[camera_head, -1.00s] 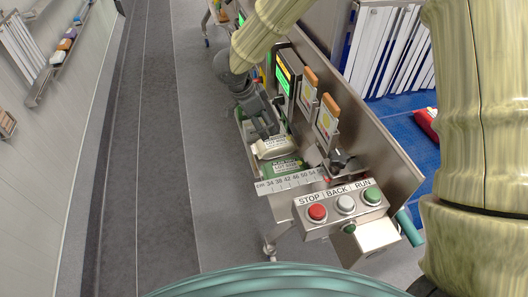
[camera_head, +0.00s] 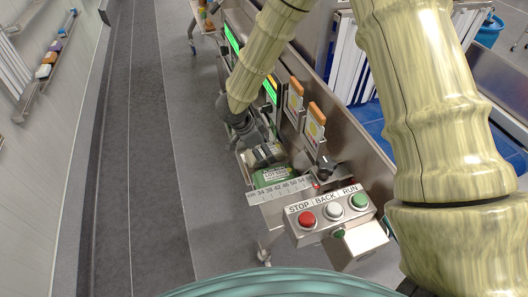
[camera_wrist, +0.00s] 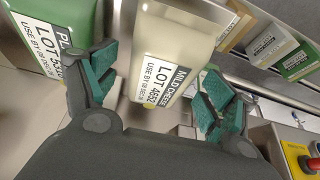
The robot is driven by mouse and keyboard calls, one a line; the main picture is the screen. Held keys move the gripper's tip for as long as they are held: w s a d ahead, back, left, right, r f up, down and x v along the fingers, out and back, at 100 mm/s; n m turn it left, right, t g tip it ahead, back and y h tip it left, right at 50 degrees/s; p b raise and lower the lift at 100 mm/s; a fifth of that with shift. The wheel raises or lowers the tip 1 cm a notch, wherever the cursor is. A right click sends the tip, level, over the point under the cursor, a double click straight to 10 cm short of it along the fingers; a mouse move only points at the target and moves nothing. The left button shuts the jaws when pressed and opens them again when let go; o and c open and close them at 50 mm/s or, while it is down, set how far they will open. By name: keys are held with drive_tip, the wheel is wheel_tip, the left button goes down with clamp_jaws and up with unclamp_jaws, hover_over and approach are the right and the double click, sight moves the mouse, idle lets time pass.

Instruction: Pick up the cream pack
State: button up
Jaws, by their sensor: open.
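The cream pack (camera_wrist: 168,48), with a white label reading MILD CHEESE LOT 4652, lies between the two teal-padded fingers of my gripper (camera_wrist: 157,88) in the wrist view. The fingers are open, one on each side of it. I cannot tell whether either finger touches it. A green pack (camera_wrist: 50,28) with a LOT label lies just left of the left finger. In the head view my gripper (camera_head: 258,143) reaches down over the channel and mostly hides the cream pack. A green pack (camera_head: 272,176) shows there, nearer the camera.
A ruler plate (camera_head: 280,190) and a box with STOP, BACK and RUN buttons (camera_head: 332,209) stand at the near end. A metal wall (camera_head: 345,125) with cards and a lit screen (camera_head: 271,90) runs along the right. The floor at left is clear.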

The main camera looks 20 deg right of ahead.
drive_tip(key=shift+x, duration=0.9)
drive_tip(key=c, duration=1.4)
drive_tip(key=shift+r, duration=0.1)
wheel_tip(320, 180, up, 10)
drive_tip(key=shift+f+b, duration=0.1)
drive_tip(key=shift+b, duration=0.9)
